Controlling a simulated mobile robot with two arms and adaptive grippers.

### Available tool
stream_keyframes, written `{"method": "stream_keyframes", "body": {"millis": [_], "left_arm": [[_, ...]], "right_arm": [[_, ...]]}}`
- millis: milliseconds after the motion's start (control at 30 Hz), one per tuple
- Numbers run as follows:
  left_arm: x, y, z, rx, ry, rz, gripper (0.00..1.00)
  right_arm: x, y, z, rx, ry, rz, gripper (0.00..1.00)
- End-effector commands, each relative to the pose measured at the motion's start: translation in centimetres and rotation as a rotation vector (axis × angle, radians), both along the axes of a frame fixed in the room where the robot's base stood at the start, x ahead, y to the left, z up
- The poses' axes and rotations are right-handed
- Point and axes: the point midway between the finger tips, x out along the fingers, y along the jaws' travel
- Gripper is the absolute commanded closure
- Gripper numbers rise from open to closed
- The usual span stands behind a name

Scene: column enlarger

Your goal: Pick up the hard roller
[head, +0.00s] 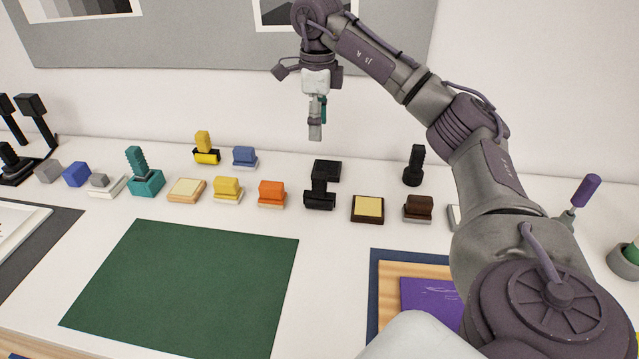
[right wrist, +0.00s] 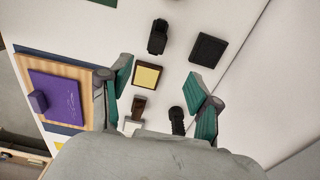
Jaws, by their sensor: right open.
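No label shows which item is the hard roller, so I cannot tell for sure. One candidate is a black block-shaped tool with an upright part (head: 320,192) in the middle of the row; it also shows in the right wrist view (right wrist: 158,37). Another is a yellow-handled tool (head: 204,149) with a black and yellow base at the back. My right gripper (head: 316,130) hangs above the back of the table, pointing down. In the right wrist view its two teal fingers (right wrist: 163,95) are spread apart with nothing held. My left gripper is not in view.
A black pad (head: 327,170), a yellow pad in a dark frame (head: 367,208), a brown block (head: 418,208) and a black upright handle (head: 414,168) stand nearby. A teal tool (head: 145,175) stands left. A green mat (head: 190,285) lies bare in front.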

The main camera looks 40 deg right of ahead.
Motion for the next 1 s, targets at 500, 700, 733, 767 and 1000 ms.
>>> {"method": "stream_keyframes", "body": {"millis": [500,700,733,767,1000], "left_arm": [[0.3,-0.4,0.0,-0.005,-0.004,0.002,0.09],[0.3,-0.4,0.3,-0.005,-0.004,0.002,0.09],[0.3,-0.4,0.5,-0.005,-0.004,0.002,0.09],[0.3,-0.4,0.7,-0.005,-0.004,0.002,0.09],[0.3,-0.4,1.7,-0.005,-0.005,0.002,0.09]], "right_arm": [[-0.1,0.0,-8.2,0.000,0.002,0.000,0.38],[-0.2,0.0,-9.5,0.000,0.002,-0.001,0.38],[-0.3,0.0,-9.8,-0.001,0.003,-0.001,0.38],[-0.4,0.0,-10.1,-0.001,0.003,-0.001,0.38],[-0.7,0.2,-13.6,0.000,0.002,-0.001,0.38]]}}
